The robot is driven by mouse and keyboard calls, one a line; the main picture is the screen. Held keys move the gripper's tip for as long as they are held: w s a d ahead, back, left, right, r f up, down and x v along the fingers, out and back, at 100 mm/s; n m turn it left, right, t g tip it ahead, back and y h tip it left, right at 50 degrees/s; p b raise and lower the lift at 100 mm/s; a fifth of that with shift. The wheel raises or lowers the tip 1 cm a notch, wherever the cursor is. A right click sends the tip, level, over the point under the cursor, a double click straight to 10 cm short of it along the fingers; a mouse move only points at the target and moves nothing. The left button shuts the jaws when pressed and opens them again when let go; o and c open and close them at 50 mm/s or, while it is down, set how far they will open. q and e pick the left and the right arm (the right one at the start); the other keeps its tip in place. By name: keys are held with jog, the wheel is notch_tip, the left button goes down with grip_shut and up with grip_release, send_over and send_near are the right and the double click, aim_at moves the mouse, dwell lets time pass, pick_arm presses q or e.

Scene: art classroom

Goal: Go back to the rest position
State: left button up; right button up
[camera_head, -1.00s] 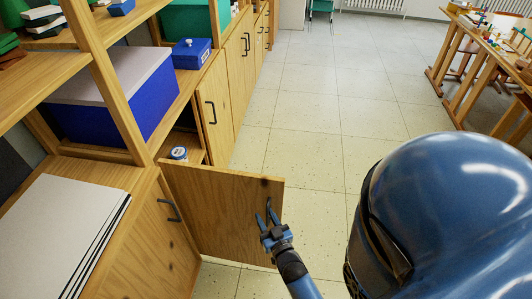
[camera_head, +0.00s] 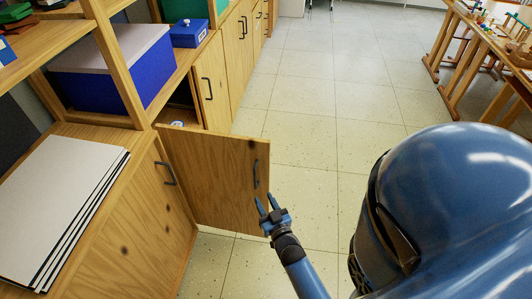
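My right gripper (camera_head: 265,203) is just off the open cabinet door, slightly below its black handle (camera_head: 256,174). Its two blue fingers are spread apart with nothing between them. The wooden cabinet door (camera_head: 214,177) stands swung out from the low cabinet. My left gripper is not in view. My blue rounded body fills the lower right.
A stack of white boards (camera_head: 62,205) lies on the low cabinet top at left. A blue box with a grey lid (camera_head: 110,79) and a small blue box (camera_head: 188,33) sit on the shelves. Wooden tables (camera_head: 470,50) stand at the upper right. The tiled floor (camera_head: 320,110) between is clear.

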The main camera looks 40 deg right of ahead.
jog(key=shift+w+f, duration=0.1)
jog(key=shift+w, duration=0.05)
dwell(0.3)
jog(key=s+a+r+n+y+p, duration=0.1)
jog(key=s+a+r+y+p, duration=0.1)
jog(key=s+a+r, duration=0.3)
jog(key=s+a+r+n+y+p, duration=0.1)
jog(key=s+a+r, duration=0.4)
jog(key=s+r, duration=0.8)
jog(key=shift+a+r+n+y+p, duration=0.4)
jog(key=shift+r+p, duration=0.55)
jog(key=shift+r, duration=0.7)
jog(key=shift+w+d, duration=0.1)
jog(key=shift+d, duration=0.05)
